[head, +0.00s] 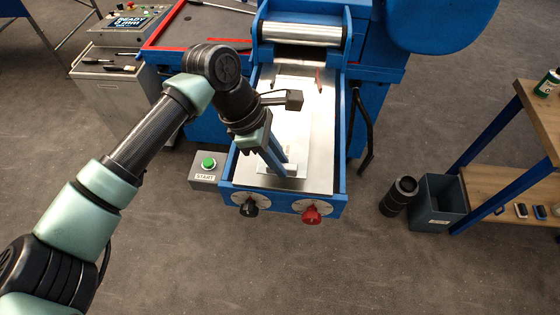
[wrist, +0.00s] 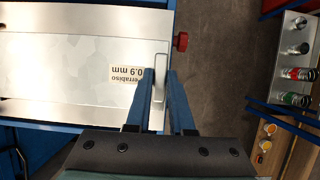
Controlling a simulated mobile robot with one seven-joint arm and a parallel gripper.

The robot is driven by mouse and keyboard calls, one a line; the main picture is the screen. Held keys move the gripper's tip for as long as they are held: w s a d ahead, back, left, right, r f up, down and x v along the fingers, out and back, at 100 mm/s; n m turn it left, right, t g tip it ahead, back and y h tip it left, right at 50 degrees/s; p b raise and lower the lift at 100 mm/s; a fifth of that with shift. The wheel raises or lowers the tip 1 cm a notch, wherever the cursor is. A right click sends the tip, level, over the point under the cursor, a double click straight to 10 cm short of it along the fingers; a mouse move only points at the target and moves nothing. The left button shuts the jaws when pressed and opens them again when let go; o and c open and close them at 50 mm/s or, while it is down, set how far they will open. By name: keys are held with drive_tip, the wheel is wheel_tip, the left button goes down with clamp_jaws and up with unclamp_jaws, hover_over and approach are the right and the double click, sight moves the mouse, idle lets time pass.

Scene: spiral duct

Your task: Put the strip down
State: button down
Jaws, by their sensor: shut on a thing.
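The strip (wrist: 65,62) is a mottled grey metal sheet with a white label (wrist: 127,74) reading 0.9 mm. It lies along the bed of a blue machine, and in the head view the strip (head: 291,122) runs from the rollers toward the front. My gripper (wrist: 161,78) is shut at the strip's front end, with a pale narrow bar between its two blue fingers. In the head view my gripper (head: 284,168) is low over the front of the bed. Whether the strip's underside touches the bed cannot be told.
The rollers (head: 303,32) stand at the bed's back. A black knob (head: 249,208) and a red knob (head: 311,214) are on the front. A green start button (head: 208,163) is at the left.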

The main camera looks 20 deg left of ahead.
drive_tip(key=shift+w+f+p, duration=0.1)
drive_tip(key=shift+f+p, duration=0.4)
drive_tip(key=shift+f, duration=1.3)
drive_tip(key=c, duration=0.8)
unclamp_jaws()
